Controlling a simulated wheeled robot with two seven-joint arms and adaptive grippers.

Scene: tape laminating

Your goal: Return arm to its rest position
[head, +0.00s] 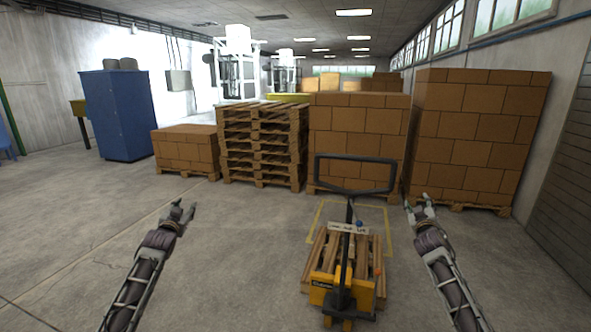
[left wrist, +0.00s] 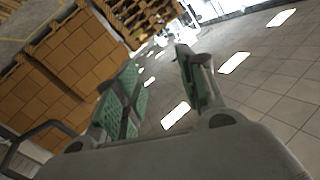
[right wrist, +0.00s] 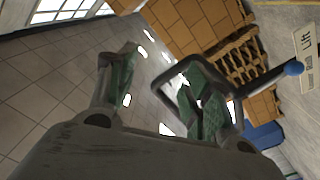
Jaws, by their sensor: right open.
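My left gripper (head: 184,208) is raised in front of me over the floor, left of the pallet jack. The left wrist view shows its green-padded fingers (left wrist: 158,62) apart with nothing between them. My right gripper (head: 420,208) is raised just right of the pallet jack's handle. In the right wrist view its fingers (right wrist: 162,64) are apart and empty. The dark handle loop passes behind one finger there; whether they touch cannot be told. Both forearms reach forward from the lower part of the head view.
A yellow pallet jack (head: 322,294) with an upright dark handle (head: 354,190) stands between my arms at a wooden pallet. Stacked pallets (head: 262,148) and carton stacks (head: 358,143) stand behind. A blue cabinet (head: 120,115) is at left. Left floor is clear.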

